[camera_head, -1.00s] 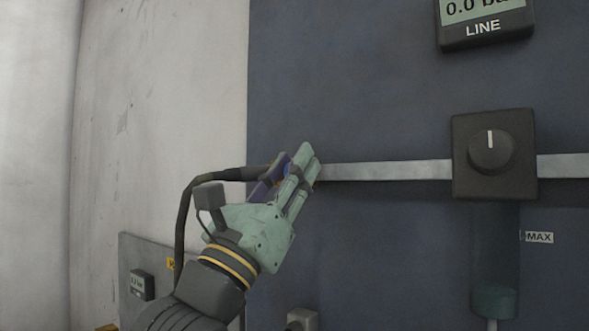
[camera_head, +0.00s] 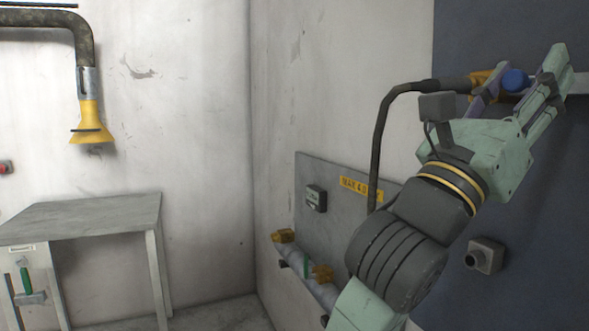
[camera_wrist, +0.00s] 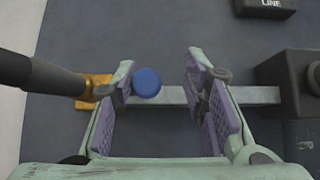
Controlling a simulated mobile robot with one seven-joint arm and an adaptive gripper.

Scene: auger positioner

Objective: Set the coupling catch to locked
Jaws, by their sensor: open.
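An orange-yellow coupling (camera_head: 481,80) sits at the end of a black hose on the blue-grey panel, and a round blue cap (camera_head: 515,80) sits beside it. In the wrist view the coupling (camera_wrist: 93,88) is partly hidden behind the left finger, and the blue cap (camera_wrist: 146,82) lies between the fingers, nearer the left one. Whether it is the catch's own part, I cannot tell. My gripper (camera_head: 524,64) is open with its fingers pointing at the panel. In the wrist view my gripper (camera_wrist: 162,70) holds nothing, and a wide gap separates the cap from the right finger.
A flat metal bar (camera_wrist: 255,95) runs right from the coupling to a dark box (camera_wrist: 290,85). The black hose (camera_head: 376,140) loops down beside my arm. A grey lower panel (camera_head: 330,170) and a table (camera_head: 85,215) stand to the left. A small grey box (camera_head: 485,255) is below my gripper.

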